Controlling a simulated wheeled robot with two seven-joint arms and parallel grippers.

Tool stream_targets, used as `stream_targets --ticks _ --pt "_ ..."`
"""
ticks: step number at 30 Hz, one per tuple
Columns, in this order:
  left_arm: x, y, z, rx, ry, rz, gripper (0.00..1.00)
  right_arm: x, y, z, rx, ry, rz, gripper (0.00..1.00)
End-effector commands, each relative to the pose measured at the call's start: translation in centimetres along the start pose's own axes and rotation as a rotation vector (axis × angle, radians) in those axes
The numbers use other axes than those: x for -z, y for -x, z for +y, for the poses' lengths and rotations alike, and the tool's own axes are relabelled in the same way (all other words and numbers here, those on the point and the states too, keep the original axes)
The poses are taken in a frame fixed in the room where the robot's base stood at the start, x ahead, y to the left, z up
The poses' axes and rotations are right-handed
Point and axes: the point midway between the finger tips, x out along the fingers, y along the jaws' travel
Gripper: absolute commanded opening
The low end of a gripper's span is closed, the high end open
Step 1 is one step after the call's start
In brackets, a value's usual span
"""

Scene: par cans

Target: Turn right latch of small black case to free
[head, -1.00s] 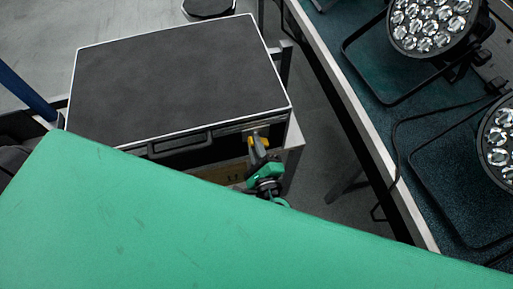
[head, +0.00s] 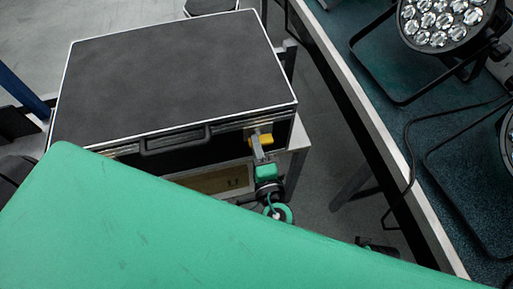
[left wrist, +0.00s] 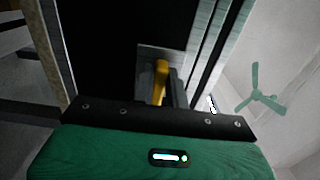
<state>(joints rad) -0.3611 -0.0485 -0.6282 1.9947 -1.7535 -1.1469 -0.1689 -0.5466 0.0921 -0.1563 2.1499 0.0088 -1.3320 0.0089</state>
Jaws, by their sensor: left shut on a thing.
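The small black case (head: 170,80) has pale metal edges and stands closed at the upper left of the head view, its front towards me. Its right latch is at the right of the front, mostly hidden by my left gripper; its grey plate (left wrist: 148,60) shows in the left wrist view. My left gripper (head: 261,138), with yellow tips, is shut on the right latch. Its yellow tip (left wrist: 160,80) also shows in the left wrist view, against the plate. The exact turn of the latch is hidden. My right gripper is not clearly seen.
The case rests on a pale-framed stand (head: 298,140). A dark blue table (head: 400,125) with par cans (head: 437,20) and a black cable stands to the right. A gap of grey floor lies between. A handle (head: 175,139) is on the case front.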

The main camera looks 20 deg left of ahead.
Motion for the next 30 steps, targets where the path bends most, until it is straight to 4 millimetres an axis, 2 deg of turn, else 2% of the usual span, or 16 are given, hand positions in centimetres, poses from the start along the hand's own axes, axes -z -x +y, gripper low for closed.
stream_targets --ticks 15,16,19,30 --pt "0.0 0.0 0.06 -0.002 0.023 0.0 0.0 0.15 0.53 0.03 -0.001 0.0 0.007 0.36" --pt "0.0 0.0 0.06 -0.002 0.023 0.0 0.17 0.15 0.53 0.03 -0.001 0.0 0.007 0.36" --pt "0.0 0.0 0.06 -0.001 0.022 0.0 0.36 0.13 0.51 0.06 -0.001 0.001 0.007 0.36" --pt "0.02 -0.14 0.03 -0.001 0.021 0.0 0.36 0.15 0.55 0.05 -0.001 0.001 0.007 0.36"
